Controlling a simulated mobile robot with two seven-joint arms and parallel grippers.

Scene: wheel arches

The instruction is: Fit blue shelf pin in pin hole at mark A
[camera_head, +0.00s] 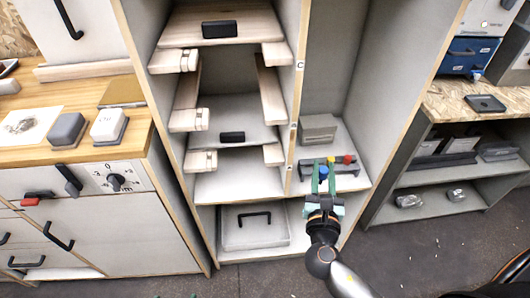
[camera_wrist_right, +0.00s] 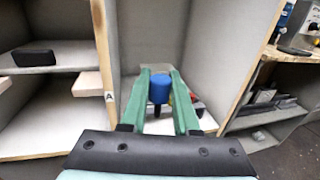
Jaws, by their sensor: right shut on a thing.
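My right gripper (camera_head: 323,172) reaches into the lower right bay of the cabinet. Its green fingers are shut on the blue shelf pin (camera_head: 323,173). In the right wrist view the blue pin (camera_wrist_right: 160,88) shows as a rounded blue head between the fingers (camera_wrist_right: 160,100). The mark A (camera_wrist_right: 109,97) is a small label on the front edge of the upright divider, left of the gripper. The pin is apart from that edge. The hole at mark A is too small to make out. My left gripper is not in view.
The divider (camera_head: 297,95) and the right side wall bound the bay. Left of the divider are drawers and shelf boards (camera_head: 236,112).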

